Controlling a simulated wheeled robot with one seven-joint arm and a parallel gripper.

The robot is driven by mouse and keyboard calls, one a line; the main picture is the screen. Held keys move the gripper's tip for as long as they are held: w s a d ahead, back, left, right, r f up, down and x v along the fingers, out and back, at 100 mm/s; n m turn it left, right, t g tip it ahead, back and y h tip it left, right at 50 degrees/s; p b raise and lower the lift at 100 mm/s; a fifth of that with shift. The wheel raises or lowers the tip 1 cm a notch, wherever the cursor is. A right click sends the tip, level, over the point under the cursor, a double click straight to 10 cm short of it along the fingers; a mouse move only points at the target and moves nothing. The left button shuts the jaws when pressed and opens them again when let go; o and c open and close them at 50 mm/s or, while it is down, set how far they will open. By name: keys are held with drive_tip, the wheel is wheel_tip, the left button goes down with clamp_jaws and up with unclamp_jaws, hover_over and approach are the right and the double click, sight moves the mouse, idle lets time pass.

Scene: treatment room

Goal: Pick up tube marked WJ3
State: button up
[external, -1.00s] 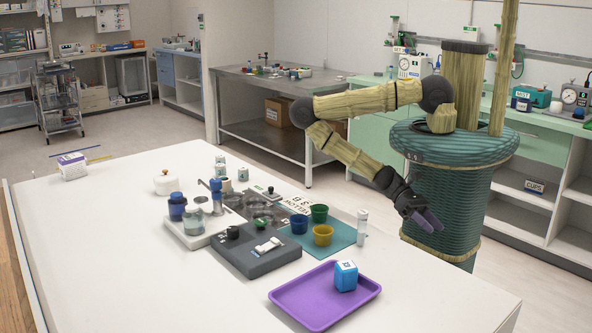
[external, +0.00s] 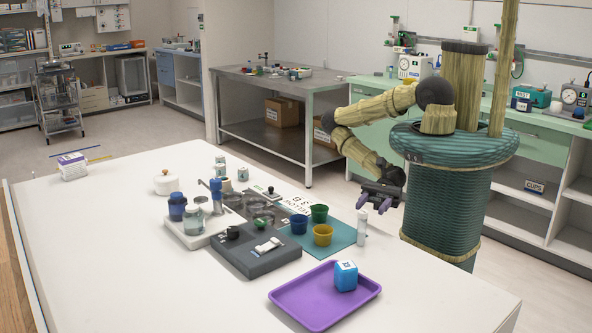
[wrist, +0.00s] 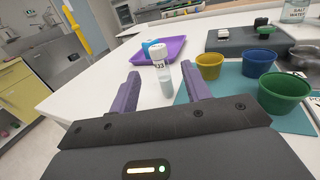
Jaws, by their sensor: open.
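The tube (external: 362,227) stands upright on the white table, beside the right edge of the teal mat (external: 344,241). In the wrist view the tube (wrist: 162,72) has a white cap, a clear body and a label that seems to end in "J3". My gripper (external: 376,203) is open and empty, above and behind the tube in the external view. In the wrist view the tube stands beyond and between the two purple fingers of my gripper (wrist: 160,88), apart from both.
Yellow (wrist: 209,66), blue (wrist: 257,62) and green (wrist: 284,92) cups stand on the mat close to the tube. A purple tray (external: 318,305) holds a blue cube (external: 346,276). A grey block (external: 262,258) lies left of the mat. The table's right front is clear.

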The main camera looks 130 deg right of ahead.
sight(363, 216)
drive_tip(key=shift+x, duration=0.75)
drive_tip(key=shift+a, duration=0.1)
drive_tip(key=b+x, duration=0.1)
drive_tip(key=x, duration=0.5)
drive_tip(key=shift+s, duration=0.1)
drive_tip(key=c, duration=1)
drive_tip(key=shift+r, duration=0.1)
wheel_tip(363, 216, up, 10)
drive_tip(key=p, duration=0.8)
